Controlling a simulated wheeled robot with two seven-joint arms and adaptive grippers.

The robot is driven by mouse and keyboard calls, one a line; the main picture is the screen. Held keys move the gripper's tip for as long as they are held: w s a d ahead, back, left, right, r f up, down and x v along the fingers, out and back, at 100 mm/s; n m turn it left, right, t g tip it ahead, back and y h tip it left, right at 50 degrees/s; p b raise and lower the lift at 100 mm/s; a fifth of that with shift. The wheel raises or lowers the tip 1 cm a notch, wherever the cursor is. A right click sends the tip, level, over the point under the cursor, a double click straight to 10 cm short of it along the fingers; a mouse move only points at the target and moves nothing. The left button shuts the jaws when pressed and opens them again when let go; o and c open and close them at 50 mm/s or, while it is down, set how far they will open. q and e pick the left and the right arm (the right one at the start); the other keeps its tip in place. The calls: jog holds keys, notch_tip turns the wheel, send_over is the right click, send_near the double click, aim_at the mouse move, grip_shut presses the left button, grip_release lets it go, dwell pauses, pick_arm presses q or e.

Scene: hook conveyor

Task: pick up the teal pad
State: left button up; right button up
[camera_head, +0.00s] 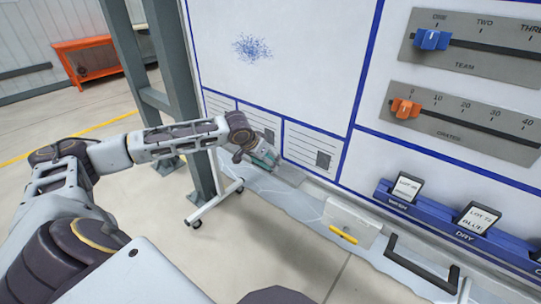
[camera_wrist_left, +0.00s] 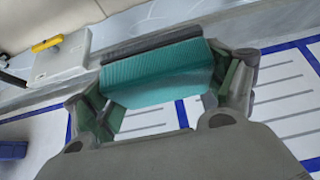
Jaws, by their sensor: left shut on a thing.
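The teal pad (camera_wrist_left: 155,72) is a ribbed block with a dark grey strip along one long side. In the left wrist view it lies between the two fingers of my left gripper (camera_wrist_left: 172,88), which is shut on it. In the head view the teal pad (camera_head: 265,155) shows only in part beyond my left gripper (camera_head: 256,148), close to the whiteboard's lower edge and the ledge. I cannot tell whether the pad touches the ledge. My right gripper is not in view.
The ledge (camera_head: 290,203) runs below the whiteboard (camera_head: 290,50). On it stand a white box with a yellow handle (camera_head: 350,222) and a dark handle (camera_head: 420,262). Blue card holders (camera_head: 455,228) are at the right. A grey post (camera_head: 180,70) stands left of the board.

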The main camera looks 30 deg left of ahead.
aim_at(260, 165)
pick_arm(q)
jog(key=shift+s, duration=0.9)
jog(key=shift+s+a, duration=0.15)
jog(key=shift+s, duration=1.5)
jog(key=s, duration=0.7)
jog(key=shift+s+a, duration=0.2)
jog(key=shift+a, duration=0.1)
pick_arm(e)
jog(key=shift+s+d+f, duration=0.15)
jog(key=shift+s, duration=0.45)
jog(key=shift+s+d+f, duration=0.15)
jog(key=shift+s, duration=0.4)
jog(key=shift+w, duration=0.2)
